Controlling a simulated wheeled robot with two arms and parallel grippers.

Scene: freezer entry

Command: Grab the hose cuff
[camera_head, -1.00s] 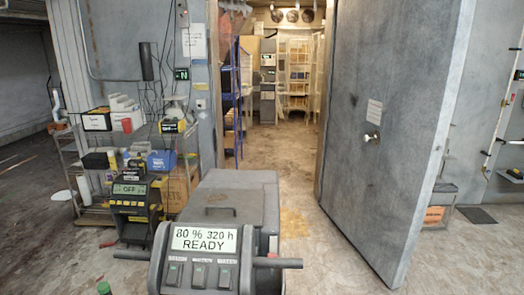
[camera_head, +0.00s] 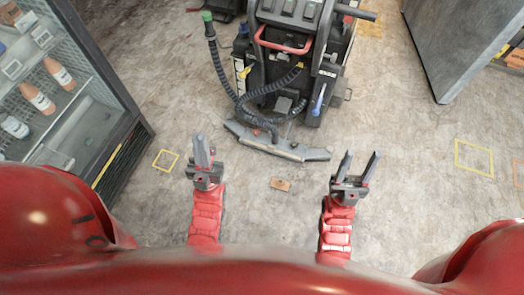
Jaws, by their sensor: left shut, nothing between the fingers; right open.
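A black ribbed hose (camera_head: 224,80) hangs in a loop from the floor-cleaning machine (camera_head: 290,50) in the head view. At its upper left end is a dark cuff with a green tip (camera_head: 207,17), standing upright left of the machine. My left gripper (camera_head: 202,142) is shut and empty, pointing up the picture, below the cuff and apart from it. My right gripper (camera_head: 359,160) is open and empty, below and right of the machine. Neither gripper touches the hose or the machine.
A squeegee bar (camera_head: 275,145) lies low across the machine's near side. A glass-front bottle fridge (camera_head: 70,85) stands at left. A grey door (camera_head: 455,45) is at upper right. Floor between grippers is mostly clear.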

